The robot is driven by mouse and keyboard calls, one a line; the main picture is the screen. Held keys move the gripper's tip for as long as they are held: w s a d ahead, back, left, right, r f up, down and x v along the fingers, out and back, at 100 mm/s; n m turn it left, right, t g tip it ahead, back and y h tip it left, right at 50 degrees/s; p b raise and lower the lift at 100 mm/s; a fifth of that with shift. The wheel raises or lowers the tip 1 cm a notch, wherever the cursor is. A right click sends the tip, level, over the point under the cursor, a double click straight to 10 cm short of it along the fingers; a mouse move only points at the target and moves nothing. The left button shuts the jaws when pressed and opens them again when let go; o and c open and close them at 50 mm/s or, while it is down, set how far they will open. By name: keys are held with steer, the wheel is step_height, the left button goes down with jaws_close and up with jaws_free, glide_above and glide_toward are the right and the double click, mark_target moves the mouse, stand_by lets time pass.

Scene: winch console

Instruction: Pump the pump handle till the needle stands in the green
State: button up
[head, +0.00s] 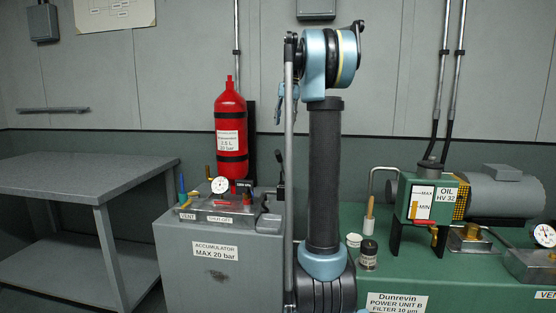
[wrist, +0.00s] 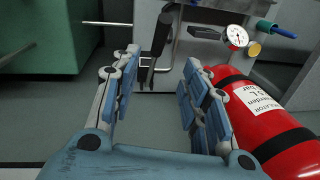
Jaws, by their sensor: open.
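The pump handle (head: 281,168) is a black upright lever at the right end of the grey accumulator cabinet (head: 190,270), partly hidden by my arm. In the wrist view the black handle (wrist: 162,36) shows ahead, between the lines of my fingertips and apart from them. My gripper (wrist: 163,60) is open and empty. In the head view my gripper (head: 279,108) hangs above the handle, partly hidden by my arm. The round white gauge (head: 219,185) stands on the cabinet top, and also shows in the wrist view (wrist: 237,37). Its needle and green zone are too small to read.
A red accumulator bottle (head: 230,135) stands behind the cabinet, close to my right finger in the wrist view (wrist: 265,120). A green power unit (head: 440,270) with oil tank (head: 432,200) is at right. A grey bench (head: 90,170) is at left.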

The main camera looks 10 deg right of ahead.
mark_target(279, 160)
steer(key=f, duration=0.5)
steer(key=a+f, duration=0.1)
steer(key=f, duration=0.4)
steer(key=w+a+f, duration=0.1)
steer(key=f, duration=0.5)
steer(key=shift+a+f, duration=0.1)
steer(key=shift+a, duration=0.1)
jaws_close()
